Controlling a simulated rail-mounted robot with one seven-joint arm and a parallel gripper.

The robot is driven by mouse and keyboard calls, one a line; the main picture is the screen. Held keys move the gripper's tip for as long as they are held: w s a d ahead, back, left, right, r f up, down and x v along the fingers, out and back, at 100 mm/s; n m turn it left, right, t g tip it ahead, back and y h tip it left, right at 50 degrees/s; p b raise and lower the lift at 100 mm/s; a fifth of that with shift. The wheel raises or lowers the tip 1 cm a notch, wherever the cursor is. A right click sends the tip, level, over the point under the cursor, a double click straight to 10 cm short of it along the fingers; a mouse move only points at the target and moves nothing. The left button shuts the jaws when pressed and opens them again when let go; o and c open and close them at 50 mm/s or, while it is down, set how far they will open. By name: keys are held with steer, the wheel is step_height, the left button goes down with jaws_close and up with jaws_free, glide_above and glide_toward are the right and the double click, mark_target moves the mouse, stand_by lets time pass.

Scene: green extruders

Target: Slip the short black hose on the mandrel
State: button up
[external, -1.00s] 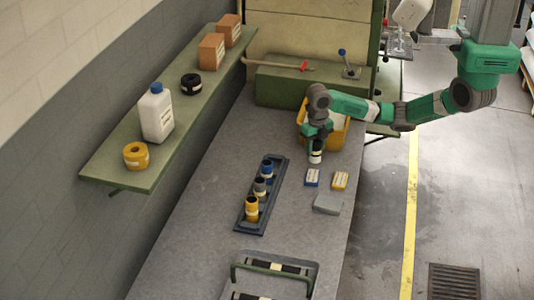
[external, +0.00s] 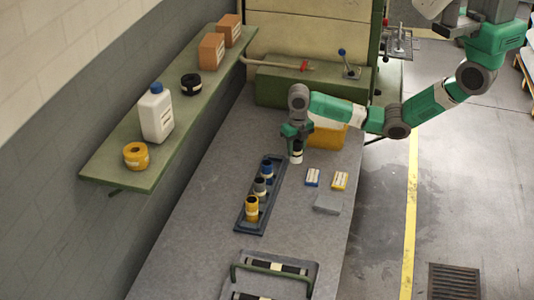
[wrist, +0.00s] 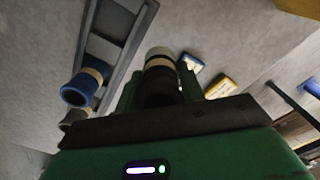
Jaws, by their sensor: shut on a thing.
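My gripper (external: 297,140) is shut on a short black hose (external: 297,154) with pale bands. It holds the hose roughly upright above the bench, just right of the blue hose in the dark tray. In the wrist view the hose (wrist: 160,72) sits between the green fingers, its pale end pointing away from the gripper. The green machine (external: 305,88) at the back of the bench carries a horizontal rod (external: 283,64) with a red piece. I cannot tell for certain whether this rod is the mandrel.
A yellow bin (external: 329,137) stands behind my gripper. Small blue (external: 312,177) and yellow (external: 340,181) boxes and a grey block (external: 327,204) lie right. A handled tray (external: 314,272) is in front.

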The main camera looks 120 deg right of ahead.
steer(key=w+d, duration=0.2)
steer(key=w+d+b, duration=0.1)
steer(key=w+d, duration=0.1)
steer(key=w+d+f+b, duration=0.1)
steer(key=d, duration=0.1)
steer(key=shift+w+d, duration=0.15)
steer(key=shift+w, duration=0.25)
steer(key=shift+f+b, duration=0.6)
steer(key=shift+f, duration=1.05)
steer(key=shift+f, duration=0.1)
steer(key=shift+f, duration=0.15)
steer(key=o, duration=1.1)
step_height(320, 180, up, 12)
steer(key=shift+r+p, duration=0.2)
steer(key=shift+p, duration=1)
